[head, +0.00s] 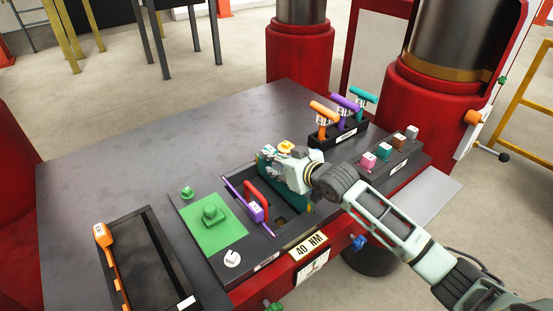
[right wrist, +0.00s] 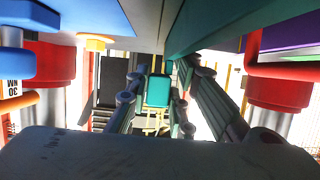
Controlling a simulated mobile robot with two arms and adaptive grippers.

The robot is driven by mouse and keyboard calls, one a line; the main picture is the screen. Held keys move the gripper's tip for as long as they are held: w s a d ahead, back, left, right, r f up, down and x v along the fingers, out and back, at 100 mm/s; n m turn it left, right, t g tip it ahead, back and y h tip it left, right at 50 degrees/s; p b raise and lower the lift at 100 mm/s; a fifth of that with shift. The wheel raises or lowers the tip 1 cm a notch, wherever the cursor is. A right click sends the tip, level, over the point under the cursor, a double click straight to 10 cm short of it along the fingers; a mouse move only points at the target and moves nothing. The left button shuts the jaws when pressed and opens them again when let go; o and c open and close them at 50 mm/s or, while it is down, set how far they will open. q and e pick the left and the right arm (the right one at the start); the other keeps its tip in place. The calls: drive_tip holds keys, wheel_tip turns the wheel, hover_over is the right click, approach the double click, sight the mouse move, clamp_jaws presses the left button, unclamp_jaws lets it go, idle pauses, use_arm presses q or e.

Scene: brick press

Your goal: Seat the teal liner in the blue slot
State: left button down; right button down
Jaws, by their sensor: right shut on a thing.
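The teal liner (head: 268,168) is a dark teal plate, standing on edge at the right part of the recess in the bench, partly hidden by my right gripper. My right gripper (head: 283,167) is shut on it. In the right wrist view a teal block (right wrist: 158,88) shows between the fingers, and a broad teal face (right wrist: 222,25) fills the upper right. A blue surface (right wrist: 65,14) is at the upper left there. I cannot tell whether the blue surface is the slot or whether the liner is inside it. My left gripper is not in view.
A purple plate (head: 235,194) and a red handle (head: 256,194) stand in the recess beside the liner. Behind is a rack (head: 345,136) of T-handled tools; at right a block (head: 391,161) with coloured knobs. A black tray (head: 152,262) lies left. The bench's back left is clear.

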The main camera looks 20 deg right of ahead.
drive_tip(key=shift+f+b, duration=0.45)
drive_tip(key=shift+f, duration=0.5)
drive_tip(key=shift+s+a+f, duration=0.1)
drive_tip(key=shift+s+f, duration=0.1)
drive_tip(key=shift+f, duration=0.25)
drive_tip(key=c, duration=1.5)
unclamp_jaws()
drive_tip(key=shift+f, duration=0.1)
drive_tip(key=shift+o, duration=0.2)
drive_tip(key=shift+f, duration=0.15)
drive_tip(key=shift+s, duration=0.1)
drive_tip(key=w+r+v, duration=0.1)
drive_tip(key=v, duration=1.1)
wheel_tip(320, 180, up, 7)
drive_tip(key=p, duration=0.7)
drive_tip(key=shift+s+r, duration=0.2)
